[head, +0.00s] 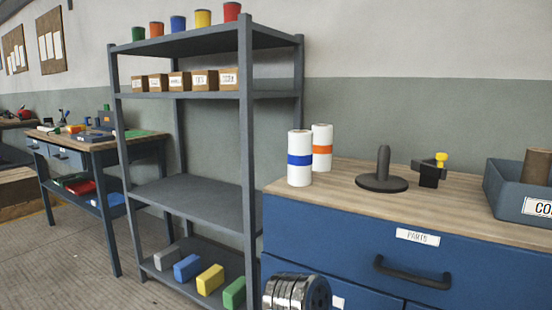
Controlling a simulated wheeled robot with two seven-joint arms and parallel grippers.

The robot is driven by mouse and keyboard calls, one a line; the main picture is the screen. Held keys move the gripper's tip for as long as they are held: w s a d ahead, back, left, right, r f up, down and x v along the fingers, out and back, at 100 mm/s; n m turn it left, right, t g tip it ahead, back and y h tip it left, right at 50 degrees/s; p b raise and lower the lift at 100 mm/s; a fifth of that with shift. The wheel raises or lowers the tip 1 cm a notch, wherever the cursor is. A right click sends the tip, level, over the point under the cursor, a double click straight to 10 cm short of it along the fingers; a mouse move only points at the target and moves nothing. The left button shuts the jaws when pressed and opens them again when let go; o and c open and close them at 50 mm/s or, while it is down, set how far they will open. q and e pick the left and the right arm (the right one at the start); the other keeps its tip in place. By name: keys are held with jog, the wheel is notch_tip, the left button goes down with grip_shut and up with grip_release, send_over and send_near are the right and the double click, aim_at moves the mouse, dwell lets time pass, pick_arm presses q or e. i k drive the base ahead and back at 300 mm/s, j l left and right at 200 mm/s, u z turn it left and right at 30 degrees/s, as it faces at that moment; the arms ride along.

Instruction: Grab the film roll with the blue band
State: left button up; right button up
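The film roll with the blue band (300,158) is white and stands upright at the left end of the wooden top of a blue cabinet. A second white roll with an orange band (322,147) stands upright just behind it and to the right. A silver, ribbed round part with a dark end shows at the bottom edge of the head view; it looks like part of my own arm. No gripper fingers are visible, and neither roll is held.
The blue cabinet (440,272) also carries a dark round base with a post (382,172), a black clamp with a yellow knob (433,172) and a grey-blue bin (515,197). A grey shelf rack (246,150) stands close left. Bare wood lies in front of the post.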

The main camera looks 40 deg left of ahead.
aim_at(300, 143)
jog(key=i+u, duration=0.1)
jog(key=u, duration=1.25)
